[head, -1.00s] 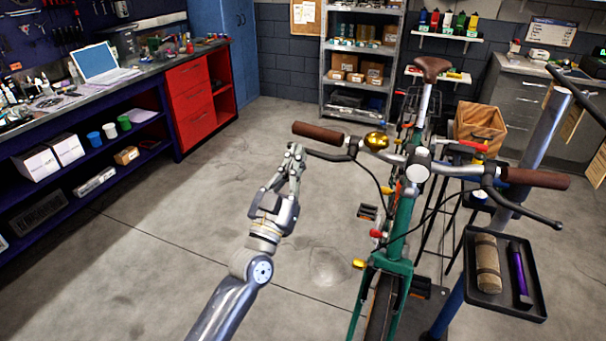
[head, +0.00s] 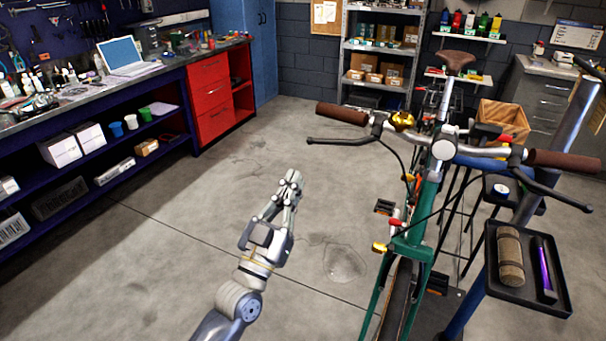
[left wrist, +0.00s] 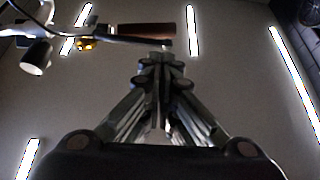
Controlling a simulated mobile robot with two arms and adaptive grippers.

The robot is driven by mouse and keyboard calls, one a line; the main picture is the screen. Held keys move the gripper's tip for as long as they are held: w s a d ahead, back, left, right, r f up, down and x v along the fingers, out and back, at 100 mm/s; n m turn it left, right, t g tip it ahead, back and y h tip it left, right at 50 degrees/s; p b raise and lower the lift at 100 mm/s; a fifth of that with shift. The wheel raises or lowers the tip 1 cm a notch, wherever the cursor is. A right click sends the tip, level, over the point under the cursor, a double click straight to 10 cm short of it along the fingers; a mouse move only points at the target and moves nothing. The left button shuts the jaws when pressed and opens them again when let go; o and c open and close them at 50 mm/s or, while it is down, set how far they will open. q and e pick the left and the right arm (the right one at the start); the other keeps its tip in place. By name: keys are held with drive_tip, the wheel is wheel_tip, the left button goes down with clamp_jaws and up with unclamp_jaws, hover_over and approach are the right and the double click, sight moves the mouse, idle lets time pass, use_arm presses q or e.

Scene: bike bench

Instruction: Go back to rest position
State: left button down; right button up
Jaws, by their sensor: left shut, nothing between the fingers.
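My left gripper (head: 291,180) is shut and empty. In the head view it hangs over bare floor, to the left of the green bicycle (head: 413,245) and apart from it. In the left wrist view the closed fingers (left wrist: 163,62) point up the picture, with the brown handlebar grip (left wrist: 147,30) and gold bell (left wrist: 86,44) beyond them. The same brown grip (head: 342,113) and bell (head: 402,120) show in the head view on the handlebar's left side. My right gripper is in neither view.
A black tray (head: 492,290) holding a tan roll (head: 510,258) and a purple item (head: 545,268) is at the right. A workbench with red drawers (head: 210,98) runs along the left. Shelves (head: 345,60) stand at the back. The floor (head: 180,270) left of the bicycle is clear.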

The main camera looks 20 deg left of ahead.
use_arm(q)
drive_tip(key=shift+v, duration=1)
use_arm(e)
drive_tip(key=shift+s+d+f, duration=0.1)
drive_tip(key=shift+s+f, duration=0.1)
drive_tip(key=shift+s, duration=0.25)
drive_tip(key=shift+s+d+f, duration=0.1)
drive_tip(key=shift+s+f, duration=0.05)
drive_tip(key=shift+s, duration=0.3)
